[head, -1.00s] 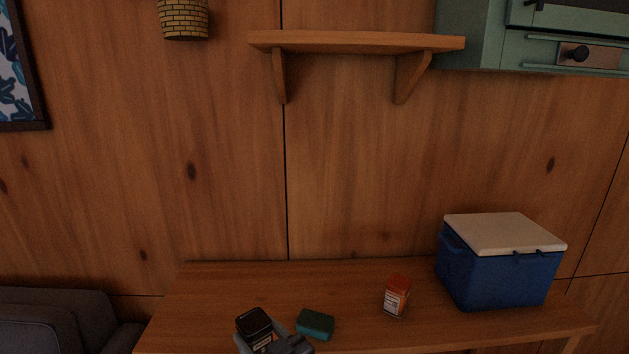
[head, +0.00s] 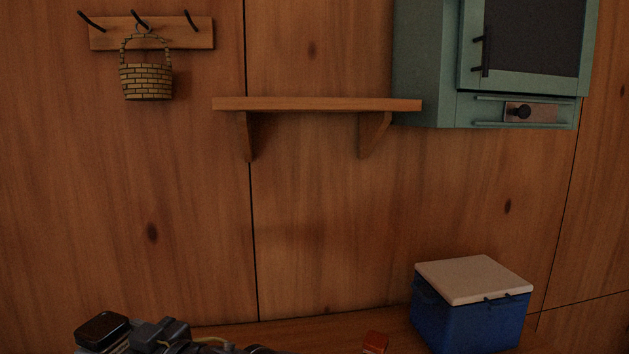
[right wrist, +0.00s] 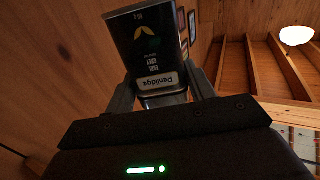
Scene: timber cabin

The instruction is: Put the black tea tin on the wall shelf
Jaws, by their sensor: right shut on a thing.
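In the right wrist view the tin (right wrist: 150,45), with a yellow-green leaf mark and a pale label, sits between the two fingers of the gripper (right wrist: 162,92). The wooden wall shelf (head: 315,104) is above and to the right of the tin in the head view, on two brackets, and its front shows nothing on it. My left gripper is out of view.
A blue cooler with a white lid (head: 472,305) and an orange box (head: 375,342) stand on the wooden table (head: 320,328). A green wall cabinet (head: 425,65) adjoins the shelf's right end. A basket (head: 146,80) hangs from a hook rack left of the shelf.

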